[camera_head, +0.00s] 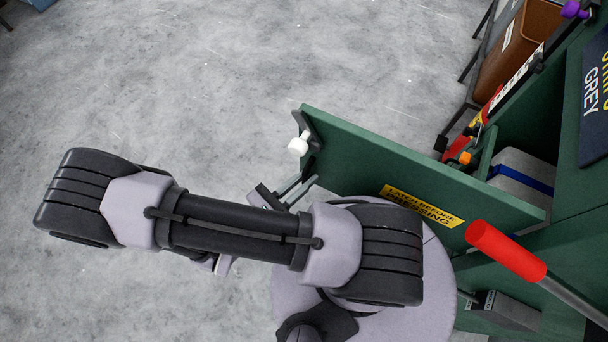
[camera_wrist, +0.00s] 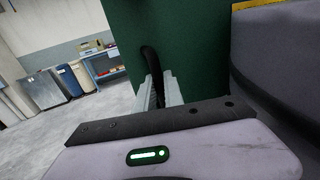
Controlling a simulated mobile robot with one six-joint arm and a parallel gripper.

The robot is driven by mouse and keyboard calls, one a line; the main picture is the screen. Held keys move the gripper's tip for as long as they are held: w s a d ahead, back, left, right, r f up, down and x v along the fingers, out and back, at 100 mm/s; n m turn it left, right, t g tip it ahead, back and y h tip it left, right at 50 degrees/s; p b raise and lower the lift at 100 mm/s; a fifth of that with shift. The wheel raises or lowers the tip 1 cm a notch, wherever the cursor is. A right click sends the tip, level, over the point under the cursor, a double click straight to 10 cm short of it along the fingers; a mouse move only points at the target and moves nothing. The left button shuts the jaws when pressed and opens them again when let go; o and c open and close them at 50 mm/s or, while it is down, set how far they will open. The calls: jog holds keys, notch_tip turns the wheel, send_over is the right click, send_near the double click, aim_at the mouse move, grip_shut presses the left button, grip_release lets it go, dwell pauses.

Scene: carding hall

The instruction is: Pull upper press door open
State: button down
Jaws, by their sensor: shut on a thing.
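The green upper press door (camera_head: 360,150) stands swung out from the green press (camera_head: 575,190), with a yellow "latch before pressing" label (camera_head: 423,205) on it. In the wrist view the door's green face (camera_wrist: 190,50) fills the upper middle. My gripper (camera_head: 308,183) is at the door's free end, partly hidden behind my arm. In the wrist view my gripper (camera_wrist: 157,88) is shut on a black curved door handle (camera_wrist: 150,60). A white knob (camera_head: 299,145) on a black bracket sits at the door's free edge.
A red-gripped lever (camera_head: 505,250) sticks out from the press at lower right. A grey block with a blue strap (camera_head: 522,172) shows inside the opening, near an orange knob (camera_head: 465,158). A brown bin (camera_head: 515,50) stands behind. The grey floor (camera_head: 220,80) at left is clear.

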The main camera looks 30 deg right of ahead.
jog(key=c, duration=1.5)
grip_release()
jog(key=shift+o, duration=0.2)
jog(key=p+v, duration=0.2)
jog(key=v, duration=1.5)
jog(key=shift+a, duration=0.2)
jog(key=shift+r, duration=0.1)
